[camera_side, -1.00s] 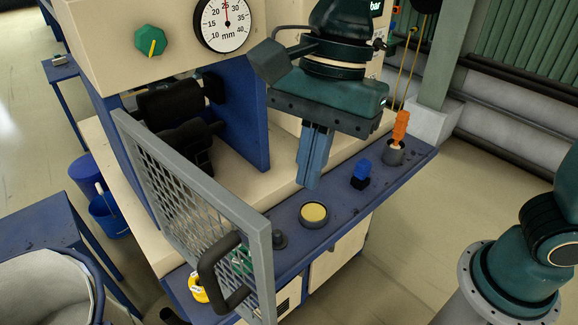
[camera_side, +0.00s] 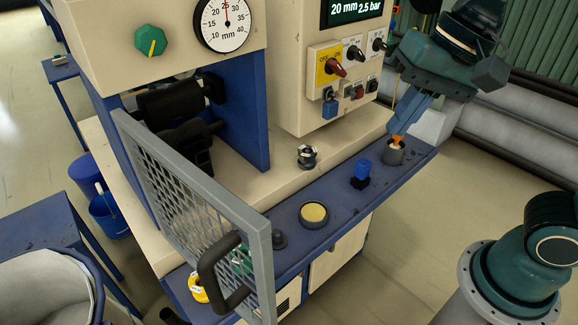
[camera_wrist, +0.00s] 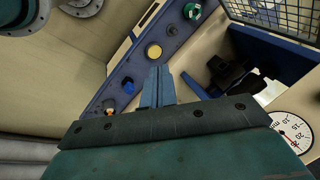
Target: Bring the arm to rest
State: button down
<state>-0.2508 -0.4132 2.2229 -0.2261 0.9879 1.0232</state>
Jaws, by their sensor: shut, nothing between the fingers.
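My gripper (camera_side: 400,126) is at the right of the side view, its fingers pointing down and to the left. The fingers are together with nothing between them. Their tips overlap the orange item (camera_side: 398,139) in the dark cup (camera_side: 393,154) at the right end of the blue ledge; I cannot tell whether they touch it. In the wrist view my gripper's blue fingers (camera_wrist: 158,75) lie side by side over the machine.
The blue ledge holds a blue switch (camera_side: 362,171) and a yellow button (camera_side: 314,213). A mesh guard (camera_side: 190,195) with a dark handle stands at the left. A control panel (camera_side: 343,75) is behind.

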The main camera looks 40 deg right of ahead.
jog(key=s+d+f+n+t+h, duration=0.2)
jog(key=s+d+n, duration=0.3)
jog(key=d, duration=0.5)
jog(key=shift+s+f+n, duration=0.35)
jog(key=shift+f+n, duration=0.15)
jog(key=shift+n, duration=0.2)
